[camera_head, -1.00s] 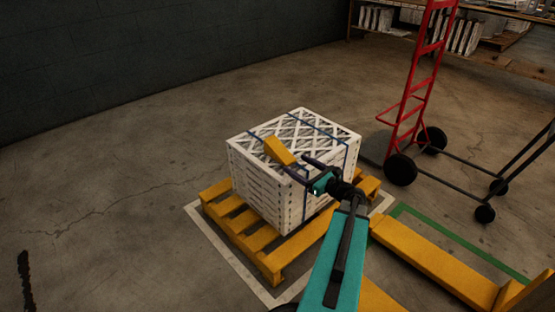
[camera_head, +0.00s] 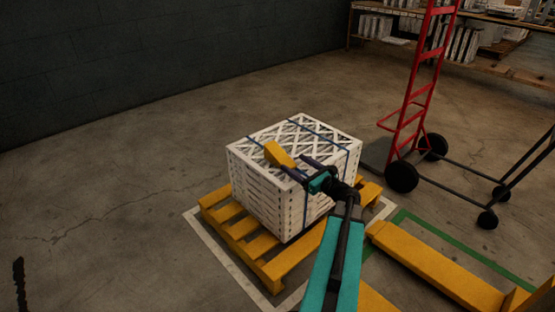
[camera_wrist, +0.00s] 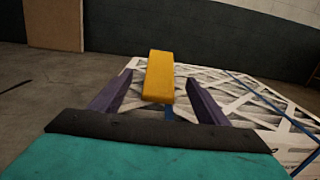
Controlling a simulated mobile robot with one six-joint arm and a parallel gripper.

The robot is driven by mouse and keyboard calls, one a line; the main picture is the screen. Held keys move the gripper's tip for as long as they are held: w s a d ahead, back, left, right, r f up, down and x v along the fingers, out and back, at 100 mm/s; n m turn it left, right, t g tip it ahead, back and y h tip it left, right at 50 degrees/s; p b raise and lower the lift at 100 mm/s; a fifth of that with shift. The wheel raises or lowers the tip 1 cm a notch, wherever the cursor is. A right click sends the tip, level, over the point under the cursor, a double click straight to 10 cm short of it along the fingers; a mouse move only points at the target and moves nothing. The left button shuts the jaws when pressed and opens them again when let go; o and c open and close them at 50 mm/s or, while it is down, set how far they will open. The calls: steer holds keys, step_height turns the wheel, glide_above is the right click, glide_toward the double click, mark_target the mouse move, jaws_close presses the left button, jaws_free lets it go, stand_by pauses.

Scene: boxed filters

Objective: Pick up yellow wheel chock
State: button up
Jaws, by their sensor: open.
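The yellow wheel chock (camera_head: 278,154) lies on top of the white stack of boxed filters (camera_head: 262,196), near its front left part. In the wrist view the chock (camera_wrist: 159,77) sits ahead and between the two dark fingers. My gripper (camera_head: 301,167) is open, just to the right of the chock in the head view. In the wrist view my gripper (camera_wrist: 155,95) has its fingers on either side of the chock's near end, with gaps visible on both sides. The chock's underside is hidden.
The stack stands on a yellow pallet (camera_head: 247,236) with blue straps around it. A red hand truck (camera_head: 415,90) stands at the right behind it. Yellow pallet-jack forks (camera_head: 430,262) lie at the right front.

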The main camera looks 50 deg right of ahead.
mark_target(278, 152)
steer(key=shift+w+d+b, duration=0.15)
steer(key=shift+w+b, duration=0.3)
steer(key=shift+w, duration=1.6)
steer(key=shift+w+f+b, duration=0.1)
steer(key=shift+w+b, duration=0.25)
steer(key=shift+w, duration=0.1)
steer(key=shift+w+d+b, duration=0.15)
steer(key=shift+w+b, duration=0.4)
steer(key=shift+w, duration=0.55)
steer(key=shift+w+d+b, duration=0.1)
steer(key=shift+w+b, duration=0.4)
steer(key=shift+w, duration=0.55)
steer(key=c, duration=1.4)
steer(key=shift+o, duration=0.2)
steer(key=shift+r, duration=0.2)
